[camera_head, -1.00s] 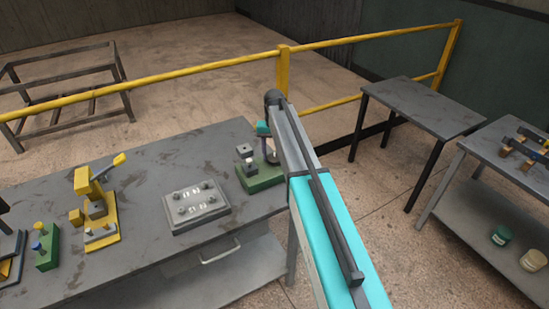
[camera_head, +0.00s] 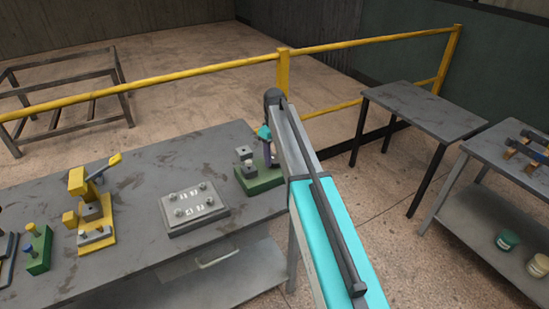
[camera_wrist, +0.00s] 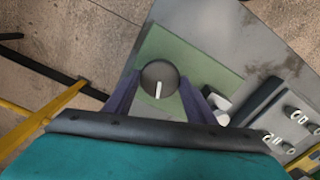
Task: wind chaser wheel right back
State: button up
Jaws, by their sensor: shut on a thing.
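A dark grey round wheel (camera_wrist: 160,72) with a white line mark sits on a green base (camera_wrist: 205,68) in the wrist view. The mark runs from near the wheel's middle toward my gripper's body. My gripper (camera_wrist: 158,80) has its two dark purple fingers on either side of the wheel, shut on it. In the head view the green base (camera_head: 262,181) stands at the bench's right end, with grey blocks on it. My gripper (camera_head: 267,146) is over its right part, and the wheel there is hidden by my fingers and arm.
A grey plate with several knobs (camera_head: 194,208) lies left of the green base. A yellow fixture (camera_head: 91,212) and a small green stand (camera_head: 38,252) are farther left on the bench (camera_head: 130,170). A yellow rail (camera_head: 190,72) runs behind. Another table (camera_head: 425,108) stands right.

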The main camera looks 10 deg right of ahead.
aim_at(274, 158)
jog(key=n+b, duration=0.1)
jog(key=n, duration=0.5)
jog(key=shift+d+n, duration=0.1)
jog(key=shift+n, duration=0.3)
dwell(0.3)
jog(key=o, duration=1)
jog(key=shift+o, duration=0.2)
jog(key=shift+r, duration=0.2)
notch_tip(274, 158, up, 14)
jog(key=b, duration=0.4)
jog(key=shift+f, duration=0.25)
